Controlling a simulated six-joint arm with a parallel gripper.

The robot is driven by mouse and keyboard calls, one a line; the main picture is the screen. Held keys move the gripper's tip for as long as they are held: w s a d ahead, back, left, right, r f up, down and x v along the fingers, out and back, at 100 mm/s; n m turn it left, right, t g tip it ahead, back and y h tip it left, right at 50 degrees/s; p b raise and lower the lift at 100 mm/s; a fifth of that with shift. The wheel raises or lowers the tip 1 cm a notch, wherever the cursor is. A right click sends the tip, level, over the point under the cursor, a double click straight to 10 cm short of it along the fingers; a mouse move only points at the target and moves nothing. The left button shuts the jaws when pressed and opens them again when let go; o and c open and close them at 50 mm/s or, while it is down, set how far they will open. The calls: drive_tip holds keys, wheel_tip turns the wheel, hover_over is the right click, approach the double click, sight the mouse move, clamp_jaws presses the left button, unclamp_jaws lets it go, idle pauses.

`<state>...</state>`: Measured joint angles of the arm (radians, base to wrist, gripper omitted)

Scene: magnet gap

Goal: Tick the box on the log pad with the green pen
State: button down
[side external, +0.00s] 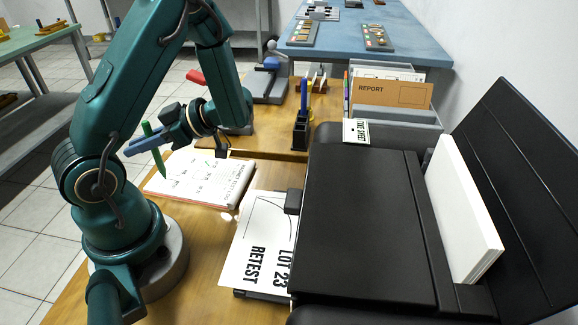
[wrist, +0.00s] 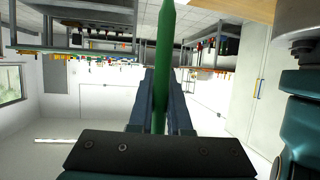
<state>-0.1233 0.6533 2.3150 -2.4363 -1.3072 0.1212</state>
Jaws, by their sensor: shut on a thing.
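The green pen (side external: 157,152) is held in my gripper (side external: 141,146), which is shut on it. The pen stands nearly upright, slightly tilted, with its lower end near the left part of the log pad (side external: 222,193); I cannot tell whether it touches the paper. In the wrist view the pen (wrist: 161,52) runs between my gripper's two fingers (wrist: 160,82), and its pointed end shows at the top edge. The log pad lies open on the wooden table with printed boxes and text.
A paper reading "LOT 23 RETEST" (side external: 257,238) lies beside a large black printer (side external: 365,215). Behind the pad stand a pen holder (side external: 301,132) with a blue pen and a "REPORT" folder (side external: 391,93). A tall stack of white paper (side external: 462,210) rises from the printer.

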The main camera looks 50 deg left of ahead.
drive_tip(key=shift+f, duration=0.35)
idle(0.6)
drive_tip(key=shift+d, duration=0.55)
idle(0.8)
wheel_tip(320, 180, up, 6)
idle(1.2)
